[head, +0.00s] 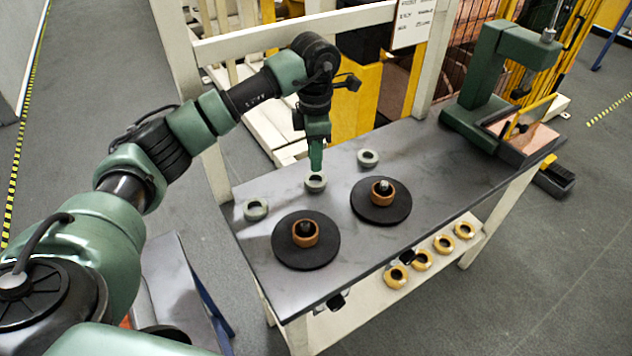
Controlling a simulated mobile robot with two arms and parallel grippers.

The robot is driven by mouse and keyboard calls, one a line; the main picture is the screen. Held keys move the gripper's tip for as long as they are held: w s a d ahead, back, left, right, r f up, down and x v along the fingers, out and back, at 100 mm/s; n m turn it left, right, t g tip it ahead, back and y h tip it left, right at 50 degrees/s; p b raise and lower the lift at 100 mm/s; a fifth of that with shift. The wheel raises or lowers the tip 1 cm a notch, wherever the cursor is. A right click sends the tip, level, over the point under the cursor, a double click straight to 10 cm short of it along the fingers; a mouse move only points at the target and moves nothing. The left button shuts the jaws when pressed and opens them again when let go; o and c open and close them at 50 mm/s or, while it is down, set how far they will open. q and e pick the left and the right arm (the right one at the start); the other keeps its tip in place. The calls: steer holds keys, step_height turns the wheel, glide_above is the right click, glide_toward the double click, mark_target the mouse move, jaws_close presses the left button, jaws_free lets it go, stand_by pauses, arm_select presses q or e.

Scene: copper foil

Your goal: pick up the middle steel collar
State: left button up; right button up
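Three grey steel collars stand in a slanting row at the back of the dark bench top (440,165): the left collar (255,209), the middle steel collar (316,183) and the right collar (368,158). My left gripper (316,170) points straight down at the middle collar, its green fingers reaching to the collar's top. The fingers hide part of the collar's hole. I cannot tell whether they touch it or how far apart they are. My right gripper is not in view.
Two black discs, the left (289,258) and the right (364,210), each carry a copper-coloured ring in front of the collars. Several brass rings (422,260) lie on the lower shelf. A green press (500,75) stands at the bench's right end. A white rail runs behind.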

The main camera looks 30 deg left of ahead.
mark_target(317, 185)
arm_select(q)
steer(key=f, duration=0.3)
steer(key=shift+w+a+f+p, duration=0.2)
steer(key=shift+w+p, duration=0.1)
steer(key=shift+p, duration=0.1)
steer(key=shift+s+d+f, duration=0.1)
steer(key=shift+d+f, duration=0.05)
steer(key=shift+f, duration=0.1)
steer(key=f+p, duration=0.1)
steer(key=f, duration=0.2)
steer(key=shift+d+f+p, duration=0.2)
steer(key=shift+f+p, duration=0.1)
steer(key=shift+p, duration=0.1)
steer(key=shift+f, duration=0.5)
jaws_close()
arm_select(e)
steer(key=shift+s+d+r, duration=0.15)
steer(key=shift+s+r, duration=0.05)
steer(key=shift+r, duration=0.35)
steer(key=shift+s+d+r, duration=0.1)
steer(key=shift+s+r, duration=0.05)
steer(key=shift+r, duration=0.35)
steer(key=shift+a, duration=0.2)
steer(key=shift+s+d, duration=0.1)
